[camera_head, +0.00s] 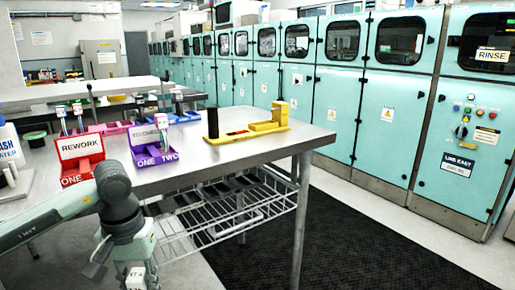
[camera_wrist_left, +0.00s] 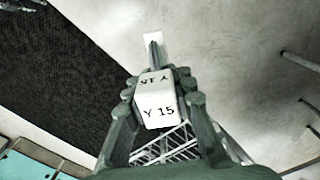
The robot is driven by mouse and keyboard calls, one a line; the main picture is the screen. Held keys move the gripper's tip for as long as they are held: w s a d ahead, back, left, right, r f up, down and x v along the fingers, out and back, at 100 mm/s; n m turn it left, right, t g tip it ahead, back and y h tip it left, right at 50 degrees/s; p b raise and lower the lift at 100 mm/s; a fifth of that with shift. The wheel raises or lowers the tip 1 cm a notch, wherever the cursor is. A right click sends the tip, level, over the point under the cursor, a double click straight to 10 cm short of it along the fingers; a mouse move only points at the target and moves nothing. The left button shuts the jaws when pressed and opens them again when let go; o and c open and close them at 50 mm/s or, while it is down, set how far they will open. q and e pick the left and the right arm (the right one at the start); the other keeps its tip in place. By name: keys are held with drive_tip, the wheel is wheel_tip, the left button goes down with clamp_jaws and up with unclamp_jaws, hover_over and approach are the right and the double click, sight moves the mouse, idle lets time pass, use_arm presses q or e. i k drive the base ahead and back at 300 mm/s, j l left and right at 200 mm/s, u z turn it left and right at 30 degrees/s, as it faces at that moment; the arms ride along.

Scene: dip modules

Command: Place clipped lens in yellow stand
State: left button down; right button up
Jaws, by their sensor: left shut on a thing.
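My left gripper (camera_head: 136,276) hangs low in front of the steel table's near edge, below the tabletop. In the left wrist view its fingers (camera_wrist_left: 160,97) are shut on the clipped lens, by a white block (camera_wrist_left: 158,108) marked "Y 15". A thin grey stem runs from the block to a white end; I cannot make out the lens itself. The yellow stand (camera_head: 248,130) sits on the table's right part, away from the gripper. A black cylinder (camera_head: 212,123) stands at its left end and a raised yellow block at its right end. My right gripper is not in view.
On the steel table (camera_head: 200,165) stand a red "REWORK" tray (camera_head: 80,150) and a purple tray (camera_head: 152,155) holding upright clipped pieces. A wire shelf (camera_head: 225,215) is under the table. Teal cabinets line the right, with a dark mat on the floor.

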sight(263, 128)
drive_tip(key=i+l, duration=0.2)
drive_tip(key=l, duration=0.2)
drive_tip(key=i+l+u, duration=0.15)
drive_tip(key=l, duration=0.2)
drive_tip(key=i+l, duration=0.15)
drive_tip(key=l, duration=0.25)
drive_tip(key=i+l+u, duration=0.15)
drive_tip(key=l, duration=0.25)
drive_tip(key=i+l, duration=0.15)
drive_tip(key=l, duration=0.3)
drive_tip(key=i+l+u, duration=0.15)
drive_tip(key=l, duration=0.25)
drive_tip(key=i+l, duration=0.1)
drive_tip(key=l, duration=0.35)
drive_tip(key=u, duration=0.05)
